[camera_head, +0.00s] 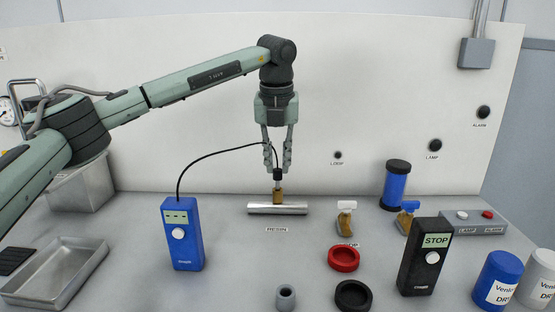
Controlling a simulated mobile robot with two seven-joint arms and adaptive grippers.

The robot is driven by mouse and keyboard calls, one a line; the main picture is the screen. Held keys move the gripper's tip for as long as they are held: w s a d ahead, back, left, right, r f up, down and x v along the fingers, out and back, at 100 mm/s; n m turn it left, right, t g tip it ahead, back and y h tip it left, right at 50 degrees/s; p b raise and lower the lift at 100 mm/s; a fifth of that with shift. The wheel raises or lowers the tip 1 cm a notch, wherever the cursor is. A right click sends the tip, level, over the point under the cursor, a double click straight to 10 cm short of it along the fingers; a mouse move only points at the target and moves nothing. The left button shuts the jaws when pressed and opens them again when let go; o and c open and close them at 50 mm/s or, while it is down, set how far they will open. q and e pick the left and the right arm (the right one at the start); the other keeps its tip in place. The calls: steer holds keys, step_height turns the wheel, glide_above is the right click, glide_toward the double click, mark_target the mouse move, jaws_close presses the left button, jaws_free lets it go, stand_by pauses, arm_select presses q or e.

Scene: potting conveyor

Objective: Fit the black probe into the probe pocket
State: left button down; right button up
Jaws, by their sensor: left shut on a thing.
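My left gripper (277,168) points straight down and is shut on the black probe (278,175). The probe is upright, and a thin black cable loops from it to the blue meter (183,236) at the left. The brass probe pocket (278,196) stands on a short silver pipe (278,209), directly below the probe in this view. The probe's lower end meets the pocket's top in the picture; I cannot tell how far it is inside, if at all. My right gripper is not in view.
A metal tray (92,270) lies at the left. To the right are small valves (346,218), a red ring (343,258), a black ring (353,296), a black STOP device (424,258) and a blue cylinder (396,187). A grey cup (285,297) stands in front.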

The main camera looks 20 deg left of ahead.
arm_select(q)
steer(key=shift+f+b, duration=0.75)
steer(key=shift+f, duration=0.55)
steer(key=c, duration=1.3)
jaws_free()
steer(key=shift+c, duration=0.2)
steer(key=shift+r, duration=0.1)
step_height(320, 180, up, 12)
steer(key=s, duration=0.2)
steer(key=shift+s+d+f, duration=0.2)
steer(key=shift+d, duration=0.15)
